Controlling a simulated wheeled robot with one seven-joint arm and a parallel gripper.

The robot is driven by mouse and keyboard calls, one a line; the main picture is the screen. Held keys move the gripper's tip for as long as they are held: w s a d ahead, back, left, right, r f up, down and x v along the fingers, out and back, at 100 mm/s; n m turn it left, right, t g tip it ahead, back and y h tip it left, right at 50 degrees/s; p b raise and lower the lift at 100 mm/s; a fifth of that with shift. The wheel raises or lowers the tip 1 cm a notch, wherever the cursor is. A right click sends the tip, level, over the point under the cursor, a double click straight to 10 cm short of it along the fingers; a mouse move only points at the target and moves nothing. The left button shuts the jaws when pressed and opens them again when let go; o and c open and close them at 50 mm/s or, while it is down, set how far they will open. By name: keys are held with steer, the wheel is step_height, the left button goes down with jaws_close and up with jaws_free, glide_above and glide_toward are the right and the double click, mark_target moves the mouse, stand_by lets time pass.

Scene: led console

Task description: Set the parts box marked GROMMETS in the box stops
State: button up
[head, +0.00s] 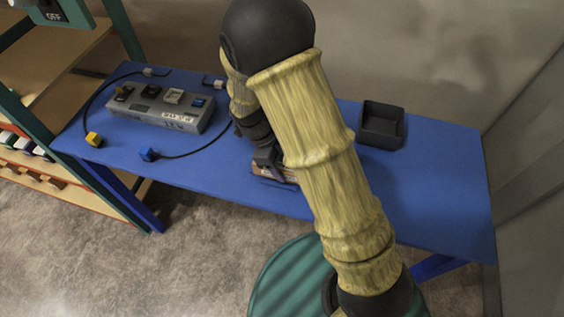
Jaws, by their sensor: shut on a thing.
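My gripper (265,157) points down over the front middle of the blue table, partly hidden by my own arm. It is shut on a small brownish box (268,171), of which only a part shows below the fingers. The box is at or just above the tabletop near the front edge; I cannot tell if it touches. No marking on it can be read, so I cannot confirm GROMMETS. I cannot make out the box stops; my arm hides part of the table there.
A grey console (162,112) with several switches stands at the table's left, with cables ending in a yellow plug (94,139) and a blue plug (148,154). An empty dark tray (382,140) sits at the back right. The blue table (440,180) is clear at the right. Shelves (62,72) stand left.

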steer(key=shift+f+b, duration=0.6)
steer(key=shift+f, duration=0.2)
stand_by(0.9)
steer(key=o, duration=1)
steer(key=shift+o, duration=0.6)
steer(key=shift+r, duration=0.1)
steer(key=v, duration=1.7)
steer(key=shift+b, duration=0.45)
steer(key=shift+s+r, duration=0.1)
